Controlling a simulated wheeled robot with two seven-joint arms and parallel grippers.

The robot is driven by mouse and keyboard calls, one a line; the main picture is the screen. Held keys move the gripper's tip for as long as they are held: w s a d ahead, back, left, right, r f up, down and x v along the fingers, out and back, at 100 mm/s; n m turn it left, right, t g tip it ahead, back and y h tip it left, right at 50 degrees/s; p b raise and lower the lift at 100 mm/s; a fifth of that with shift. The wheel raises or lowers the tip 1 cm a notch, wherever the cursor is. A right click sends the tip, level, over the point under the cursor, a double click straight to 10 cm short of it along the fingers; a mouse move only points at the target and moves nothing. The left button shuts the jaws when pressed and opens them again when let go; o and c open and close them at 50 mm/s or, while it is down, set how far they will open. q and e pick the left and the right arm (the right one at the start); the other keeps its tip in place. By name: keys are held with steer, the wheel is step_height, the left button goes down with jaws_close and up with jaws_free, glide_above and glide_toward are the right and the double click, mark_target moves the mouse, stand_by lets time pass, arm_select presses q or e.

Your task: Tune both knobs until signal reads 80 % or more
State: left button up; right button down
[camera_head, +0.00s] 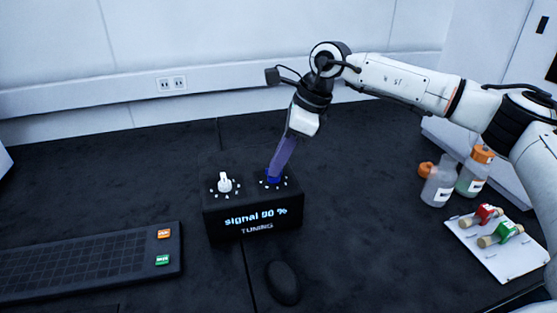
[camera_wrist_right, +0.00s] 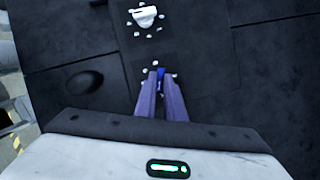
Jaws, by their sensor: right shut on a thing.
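A black tuning box (camera_head: 215,221) stands on the dark bench, with "TUNING" on its front. Its display (camera_head: 256,216) appears to read "signal 90 %". The white knob (camera_head: 224,183) is on the top at the left, with white dots around it, and nothing touches it; it also shows in the right wrist view (camera_wrist_right: 145,14). The blue knob (camera_head: 273,177) is on the top at the right. My right gripper (camera_head: 274,171) comes down from above, shut on the blue knob, which shows partly between the fingers in the right wrist view (camera_wrist_right: 161,72). My left gripper is out of view.
A black keyboard-like panel (camera_head: 85,265) with orange and green keys lies at the left. A dark mouse (camera_head: 283,282) lies in front of the box. Bottles with orange caps (camera_head: 438,188) and a white tray (camera_head: 478,251) with red and green items are at the right.

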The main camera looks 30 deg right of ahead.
steer(key=shift+s+a+m+t+h, duration=0.1)
steer(key=shift+m+t+h, duration=0.25)
steer(key=shift+m, duration=0.85)
steer(key=shift+m+t+h+b, duration=0.3)
steer(key=shift+m+b, duration=0.2)
steer(key=shift+m, duration=0.6)
steer(key=c, duration=1.8)
jaws_free()
steer(key=shift+c, duration=0.2)
steer(key=v, duration=1)
steer(key=shift+r, duration=0.25)
steer(key=shift+a+p, duration=0.1)
steer(key=shift+p, duration=0.2)
